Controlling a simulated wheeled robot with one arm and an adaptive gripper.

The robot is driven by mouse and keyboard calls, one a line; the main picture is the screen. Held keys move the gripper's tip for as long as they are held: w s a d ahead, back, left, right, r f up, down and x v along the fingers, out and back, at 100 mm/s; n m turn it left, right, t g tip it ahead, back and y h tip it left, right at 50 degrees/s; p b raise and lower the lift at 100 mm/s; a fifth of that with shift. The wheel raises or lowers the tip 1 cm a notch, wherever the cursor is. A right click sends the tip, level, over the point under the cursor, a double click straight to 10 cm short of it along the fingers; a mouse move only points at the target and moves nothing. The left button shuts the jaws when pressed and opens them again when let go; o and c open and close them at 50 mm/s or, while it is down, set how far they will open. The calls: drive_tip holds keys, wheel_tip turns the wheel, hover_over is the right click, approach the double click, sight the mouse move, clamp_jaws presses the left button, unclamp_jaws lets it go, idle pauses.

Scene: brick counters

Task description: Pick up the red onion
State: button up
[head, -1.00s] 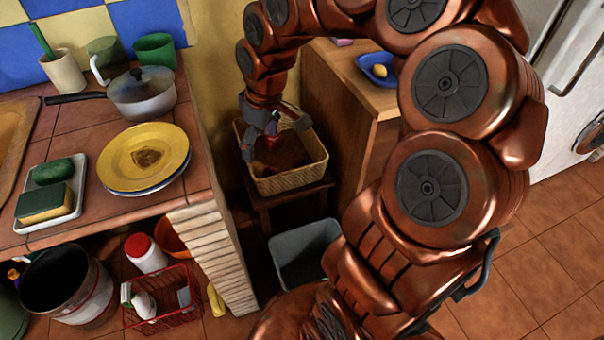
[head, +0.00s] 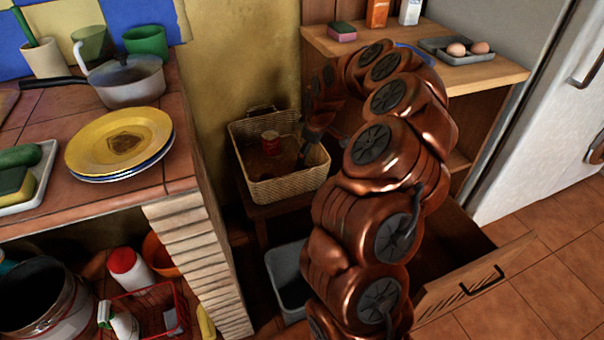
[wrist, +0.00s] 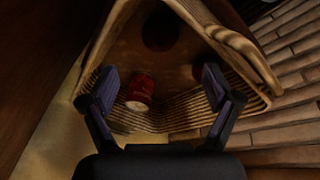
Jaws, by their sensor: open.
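A dark, round, reddish-brown thing (wrist: 160,31), probably the red onion, lies in the wicker basket (head: 290,187) toward its far end in the wrist view. The shadow there makes it hard to be sure. A red can (wrist: 140,92) with a pale end lies in the same basket, nearer my fingers; it also shows in the head view (head: 270,142). My gripper (wrist: 160,84) is open and empty, its fingers spread over the basket. In the head view my gripper (head: 309,140) is at the basket's right side, partly hidden by my arm.
The brick counter (head: 200,260) with yellow plate (head: 120,140) and pan (head: 128,82) stands left of the basket. A wooden shelf unit (head: 490,72) bears a tray of eggs (head: 456,48). An open drawer (head: 475,288) juts out at lower right. A grey bin (head: 288,270) stands below the basket.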

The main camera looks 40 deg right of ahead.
sight(302, 168)
drive_tip(key=b+x, duration=0.2)
drive_tip(key=x, duration=0.9)
drive_tip(key=shift+w+a, duration=0.15)
drive_tip(key=c, duration=1.3)
